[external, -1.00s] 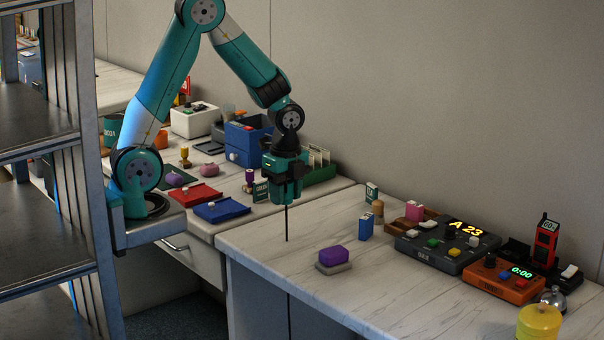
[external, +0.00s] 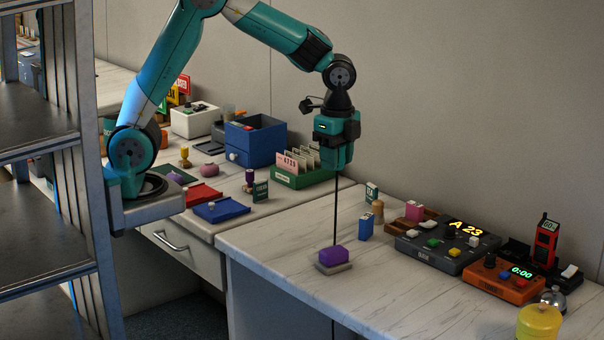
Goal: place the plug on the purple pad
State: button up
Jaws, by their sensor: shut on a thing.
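My gripper (external: 337,165) points down above the right-hand counter, shut on the plug, whose body is mostly hidden between the jaws. A thin black cord (external: 336,210) hangs straight down from it. A purple block on a grey base, which looks like the purple pad (external: 332,255), sits near the front edge of this counter. My gripper is well above it, and the cord's lower part runs down to or just behind it in the picture. I cannot tell whether they touch.
A blue box (external: 365,227) and a tan peg stand right of the pad. Further right are a dark console (external: 428,254) and an orange timer (external: 495,283). A green card tray (external: 300,180) and a blue drawer box (external: 253,143) stand on the left counter.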

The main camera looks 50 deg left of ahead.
aim_at(334, 249)
notch_tip(334, 249, down, 19)
jog(key=shift+r, duration=0.2)
jog(key=shift+f, duration=0.1)
jog(key=shift+f, duration=0.1)
jog(key=o, duration=0.9)
